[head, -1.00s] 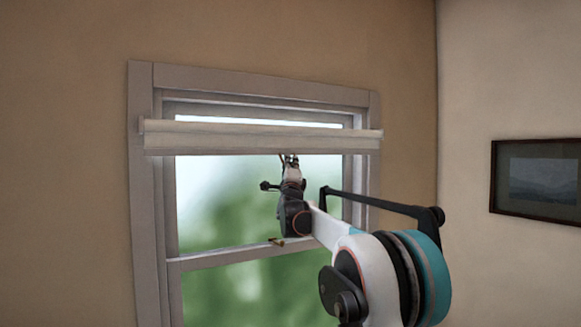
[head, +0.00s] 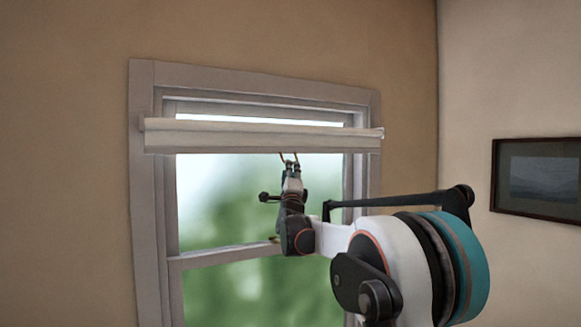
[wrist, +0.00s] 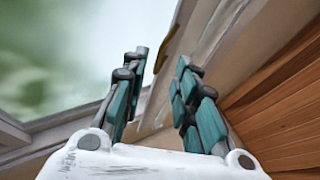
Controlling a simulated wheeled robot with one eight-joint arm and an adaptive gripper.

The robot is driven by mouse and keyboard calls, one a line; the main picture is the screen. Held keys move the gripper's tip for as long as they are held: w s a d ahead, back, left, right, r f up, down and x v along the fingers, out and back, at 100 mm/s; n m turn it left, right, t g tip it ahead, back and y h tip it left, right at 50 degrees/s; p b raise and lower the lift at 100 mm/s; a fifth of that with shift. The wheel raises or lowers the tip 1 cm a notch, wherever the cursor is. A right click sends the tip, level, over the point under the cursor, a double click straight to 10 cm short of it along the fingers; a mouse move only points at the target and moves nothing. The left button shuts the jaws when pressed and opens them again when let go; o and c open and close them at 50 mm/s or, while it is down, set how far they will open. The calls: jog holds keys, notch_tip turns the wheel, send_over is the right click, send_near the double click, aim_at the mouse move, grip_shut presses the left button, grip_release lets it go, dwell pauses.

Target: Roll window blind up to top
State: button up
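The window blind (head: 230,138) is a pale, horizontal band across the upper part of the window, with a roller along its top edge. It is mostly rolled up, and the glass below it is uncovered. My gripper (head: 289,156) points up at the blind's lower edge, right of its middle. In the wrist view my gripper (wrist: 163,62) has its two teal fingers spread apart, with no object clearly held between them. A pale, beam-like strip runs behind the fingers. I cannot tell whether the fingertips touch the blind.
The grey window frame (head: 145,210) surrounds the glass, with a sash rail (head: 215,257) crossing below my gripper. A dark-framed picture (head: 537,209) hangs on the right wall, clear of my arm. The tan wall left of the window is bare.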

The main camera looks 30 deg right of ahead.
jog(key=v, duration=0.6)
dwell(0.3)
jog(key=s+a+f+n+g+y+b, duration=0.3)
jog(key=s+a+f+n+y+b, duration=0.2)
jog(key=s+a+f+n+b, duration=0.65)
jog(key=s+a+f+n+g+y+b, duration=0.3)
jog(key=s+a+f, duration=0.4)
jog(key=f, duration=0.9)
jog(key=s+a+f+n+g+y+b, duration=0.1)
jog(key=s+f+n+g+b, duration=0.3)
jog(key=s+f, duration=1)
jog(key=s+a+f+n+g+y+b, duration=0.1)
jog(key=s+f+n+g+b, duration=0.3)
jog(key=s+f, duration=1.1)
notch_tip(320, 180, down, 4)
jog(key=a+n+b, duration=0.1)
jog(key=n, duration=0.2)
jog(key=shift+a+r+g, duration=0.15)
jog(key=shift+a+g, duration=0.25)
jog(key=shift+r, duration=0.1)
